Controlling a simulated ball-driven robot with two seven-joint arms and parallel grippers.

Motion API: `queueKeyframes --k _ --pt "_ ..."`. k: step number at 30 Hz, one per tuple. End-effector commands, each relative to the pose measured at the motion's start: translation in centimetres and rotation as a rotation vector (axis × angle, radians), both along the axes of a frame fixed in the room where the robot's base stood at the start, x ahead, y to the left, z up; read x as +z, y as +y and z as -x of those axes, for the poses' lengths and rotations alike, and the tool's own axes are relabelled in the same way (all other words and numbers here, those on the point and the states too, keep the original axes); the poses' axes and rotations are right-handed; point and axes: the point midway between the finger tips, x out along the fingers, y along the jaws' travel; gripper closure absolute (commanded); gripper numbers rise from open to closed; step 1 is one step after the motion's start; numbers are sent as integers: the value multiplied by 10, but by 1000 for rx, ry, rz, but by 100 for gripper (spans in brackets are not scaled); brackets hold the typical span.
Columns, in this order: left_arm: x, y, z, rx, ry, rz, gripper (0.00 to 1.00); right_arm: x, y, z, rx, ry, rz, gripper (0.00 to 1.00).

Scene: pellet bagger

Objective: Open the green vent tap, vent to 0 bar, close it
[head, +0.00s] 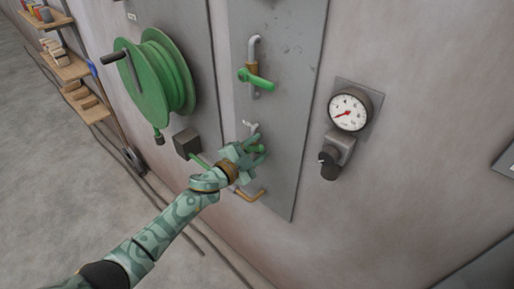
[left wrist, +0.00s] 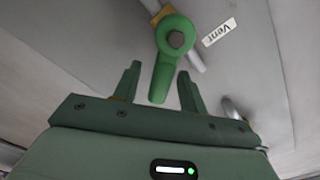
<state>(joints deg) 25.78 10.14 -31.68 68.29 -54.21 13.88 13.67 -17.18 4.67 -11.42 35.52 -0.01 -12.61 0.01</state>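The green vent tap (left wrist: 178,42) shows in the left wrist view with a round hub and a lever pointing down towards my gripper. A "Vent" label (left wrist: 219,32) is beside it. My left gripper (left wrist: 160,70) is open, one finger on each side of the lever's end, with gaps visible on both sides. In the head view my left gripper (head: 257,149) is at the lower part of the grey panel and mostly hides this tap. The pressure gauge (head: 348,109) has a red needle pointing to the lower left; its exact reading is too small to tell. My right gripper is out of view.
A second green-handled tap (head: 257,80) sits higher on the grey panel (head: 296,65). A green hose reel (head: 155,78) is on the left, with a dark box (head: 187,143) below it. A dark knob (head: 329,166) hangs under the gauge.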

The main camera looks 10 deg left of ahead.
Motion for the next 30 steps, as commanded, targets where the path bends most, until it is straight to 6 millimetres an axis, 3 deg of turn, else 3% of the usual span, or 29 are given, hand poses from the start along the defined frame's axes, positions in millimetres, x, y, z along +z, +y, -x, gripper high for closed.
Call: queueKeyframes --k 11,14,24,30 --pt "0 6 6 1 0 -3 58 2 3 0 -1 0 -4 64" --pt "0 16 20 0 1 -3 58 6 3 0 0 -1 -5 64" --pt "-2 68 94 -1 2 -2 58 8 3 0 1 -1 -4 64" --pt "-2 89 122 0 2 -2 58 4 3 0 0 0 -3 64"
